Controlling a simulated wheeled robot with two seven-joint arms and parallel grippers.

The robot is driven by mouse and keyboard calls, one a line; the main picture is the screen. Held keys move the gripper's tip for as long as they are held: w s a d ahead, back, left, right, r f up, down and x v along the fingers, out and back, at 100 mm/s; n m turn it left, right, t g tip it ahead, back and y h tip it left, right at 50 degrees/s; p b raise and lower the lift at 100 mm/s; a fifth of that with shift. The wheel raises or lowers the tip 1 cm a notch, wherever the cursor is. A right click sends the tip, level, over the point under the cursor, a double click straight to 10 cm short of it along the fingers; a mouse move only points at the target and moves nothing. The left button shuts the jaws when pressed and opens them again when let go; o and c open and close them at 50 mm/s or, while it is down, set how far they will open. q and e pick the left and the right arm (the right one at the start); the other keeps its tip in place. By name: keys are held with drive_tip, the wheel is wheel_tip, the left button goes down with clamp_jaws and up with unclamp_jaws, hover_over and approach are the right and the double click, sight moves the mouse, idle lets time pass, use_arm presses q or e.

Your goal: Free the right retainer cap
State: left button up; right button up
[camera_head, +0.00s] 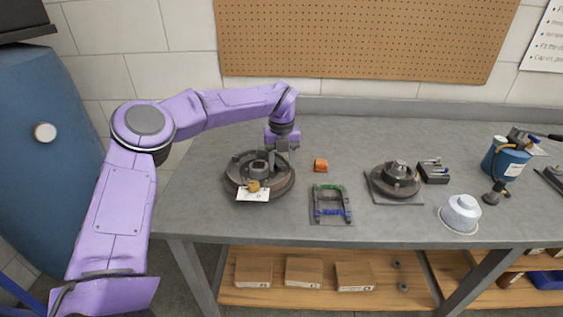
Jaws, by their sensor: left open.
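My left arm comes in from the left, and my left gripper (280,148) points down over the back right part of a dark round hub assembly (236,182) on the bench. The gripper is open; I cannot tell whether its fingers touch the hub. A raised block stands at the hub's middle, and a small brass-coloured piece (253,186) with a white tag (253,195) sits at its front edge. A second, smaller round hub (396,180) rests on a square plate to the right. No part can be surely told as the right retainer cap. My right gripper is out of view.
Cardboard boxes (304,272) lie on the shelf below. A blue cabinet (45,170) stands left.

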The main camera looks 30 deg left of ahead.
sight(281, 165)
use_arm(q)
wheel_tip(281, 165, up, 10)
idle(0.3)
idle(0.4)
